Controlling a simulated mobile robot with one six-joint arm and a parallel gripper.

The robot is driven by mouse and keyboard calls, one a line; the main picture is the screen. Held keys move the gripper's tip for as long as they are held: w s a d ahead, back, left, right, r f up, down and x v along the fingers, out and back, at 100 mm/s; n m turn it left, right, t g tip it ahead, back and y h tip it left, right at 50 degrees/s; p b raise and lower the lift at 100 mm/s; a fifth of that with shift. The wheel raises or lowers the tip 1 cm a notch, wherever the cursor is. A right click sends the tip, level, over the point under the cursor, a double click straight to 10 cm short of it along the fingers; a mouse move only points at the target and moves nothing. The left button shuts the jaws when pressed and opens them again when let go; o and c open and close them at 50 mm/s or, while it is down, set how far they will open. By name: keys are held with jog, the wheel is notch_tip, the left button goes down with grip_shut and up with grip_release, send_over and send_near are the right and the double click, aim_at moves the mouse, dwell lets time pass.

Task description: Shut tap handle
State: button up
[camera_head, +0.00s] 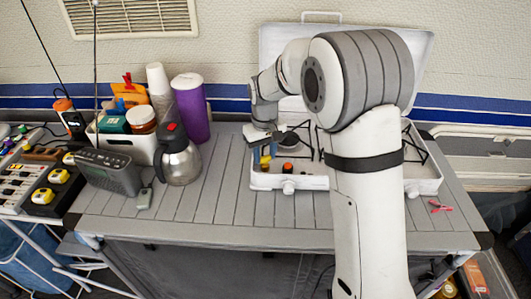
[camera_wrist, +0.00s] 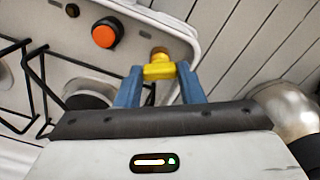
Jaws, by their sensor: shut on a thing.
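The tap handle (camera_wrist: 160,71) is a small yellow piece at the edge of the white camping stove (camera_wrist: 185,25), with a brass-coloured fitting just beyond it in the wrist view. My gripper (camera_wrist: 161,76) has its two blue fingers on either side of the yellow handle and is shut on it. In the head view my gripper (camera_head: 262,155) is at the front left corner of the stove (camera_head: 300,181), with a little yellow showing at the fingers. My arm hides much of the stove in that view.
An orange-topped knob (camera_wrist: 104,34) is on the stove beside the handle. Black pan supports (camera_wrist: 35,80) are on the stove. A steel jug (camera_head: 178,158) stands left of my gripper, near a grey radio (camera_head: 108,172).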

aim_at(265, 156)
jog(key=m, duration=0.5)
jog(key=shift+r+m, duration=0.1)
jog(key=shift+m, duration=0.2)
dwell(0.4)
jog(key=o, duration=0.7)
notch_tip(265, 156, up, 8)
jog(key=shift+f, duration=0.15)
dwell(0.3)
